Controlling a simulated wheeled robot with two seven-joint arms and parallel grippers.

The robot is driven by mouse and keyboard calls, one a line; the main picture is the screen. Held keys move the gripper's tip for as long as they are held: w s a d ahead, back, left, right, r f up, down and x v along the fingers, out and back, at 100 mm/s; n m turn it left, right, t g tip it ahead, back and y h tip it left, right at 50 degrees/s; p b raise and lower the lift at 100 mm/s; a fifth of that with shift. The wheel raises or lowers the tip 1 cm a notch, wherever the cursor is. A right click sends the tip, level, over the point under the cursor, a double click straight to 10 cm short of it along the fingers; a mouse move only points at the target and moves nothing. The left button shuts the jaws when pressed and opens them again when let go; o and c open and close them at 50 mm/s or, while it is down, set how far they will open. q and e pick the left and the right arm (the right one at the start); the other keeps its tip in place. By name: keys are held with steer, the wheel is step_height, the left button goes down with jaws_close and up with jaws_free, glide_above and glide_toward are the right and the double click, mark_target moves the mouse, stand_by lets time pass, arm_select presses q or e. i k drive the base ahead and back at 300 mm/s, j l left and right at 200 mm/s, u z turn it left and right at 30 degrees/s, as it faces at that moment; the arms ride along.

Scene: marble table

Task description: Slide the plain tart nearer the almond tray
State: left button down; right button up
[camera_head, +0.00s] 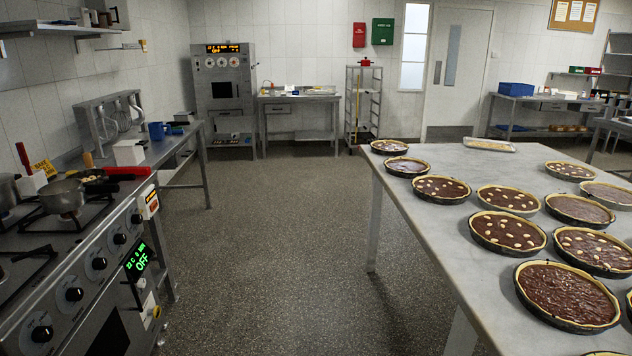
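Several round chocolate tarts in dark tins stand on the marble table (420,213) at the right. Some have pale almonds on top, such as the tart (507,232) near the middle. Others look plain: a small tart (407,166) near the far left corner, a tart (580,210) at the right, and a large tart (567,294) at the front. I cannot tell which one the task means. A shallow, light-coloured tray (488,145), perhaps the almond tray, lies at the table's far edge; its contents are too small to make out. Neither of my grippers is in view.
A stove (85,265) with a pan (62,197) stands at the left, beside a steel counter. Open grey floor (270,240) lies between the stove and the table. An oven (224,90) and a wheeled rack (364,105) stand at the back wall.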

mark_target(401, 167)
steer(key=i+j+z, duration=0.15)
steer(key=i+z, duration=0.3)
steer(key=i, duration=0.2)
steer(key=i+j+z, duration=0.4)
steer(key=i, duration=0.2)
steer(key=i+j+z, duration=0.45)
steer(key=i+j, duration=0.1)
steer(key=i, duration=0.05)
